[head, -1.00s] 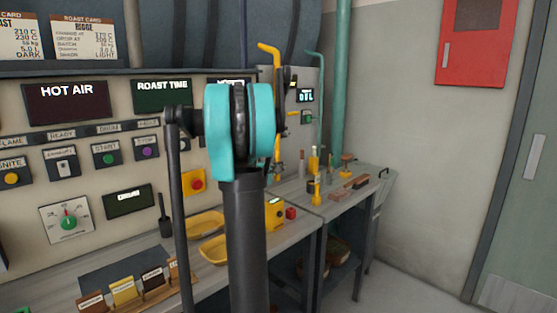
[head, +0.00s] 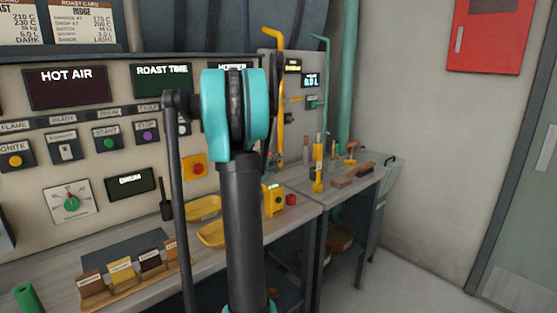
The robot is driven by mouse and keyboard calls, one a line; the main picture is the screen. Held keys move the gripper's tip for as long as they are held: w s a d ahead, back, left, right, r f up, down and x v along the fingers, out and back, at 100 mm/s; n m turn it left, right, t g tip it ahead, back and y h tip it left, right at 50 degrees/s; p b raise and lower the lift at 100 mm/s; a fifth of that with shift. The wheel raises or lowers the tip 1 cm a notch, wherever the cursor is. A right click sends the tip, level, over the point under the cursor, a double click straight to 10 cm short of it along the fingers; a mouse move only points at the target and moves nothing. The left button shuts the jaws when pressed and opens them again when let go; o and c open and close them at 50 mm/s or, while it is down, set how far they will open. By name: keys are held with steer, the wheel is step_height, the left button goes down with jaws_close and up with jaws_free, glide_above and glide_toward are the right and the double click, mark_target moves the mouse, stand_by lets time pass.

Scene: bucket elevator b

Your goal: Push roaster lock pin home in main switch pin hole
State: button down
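My arm fills the middle of the head view, a teal joint on a dark column. My gripper is not in view. I cannot pick out the lock pin or the main switch pin hole with certainty. A red knob on a yellow plate (head: 194,167) is on the cream control panel (head: 90,180), just left of my arm. I cannot tell whether it is the main switch. My arm hides part of the panel and bench behind it.
A bench (head: 150,262) runs below the panel, with yellow trays (head: 205,207), a yellow device (head: 274,200), a small red block (head: 291,199) and a rack of labelled cards (head: 122,272). A green cylinder (head: 28,298) is at the lower left. Floor (head: 420,280) is clear at right.

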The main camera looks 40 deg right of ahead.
steer(key=shift+w+a, duration=0.2)
steer(key=shift+w, duration=2.3)
steer(key=shift+w+a, duration=0.2)
steer(key=shift+w, duration=2.1)
steer(key=c, duration=1.6)
jaws_free()
steer(key=shift+c, duration=0.2)
steer(key=v, duration=1.2)
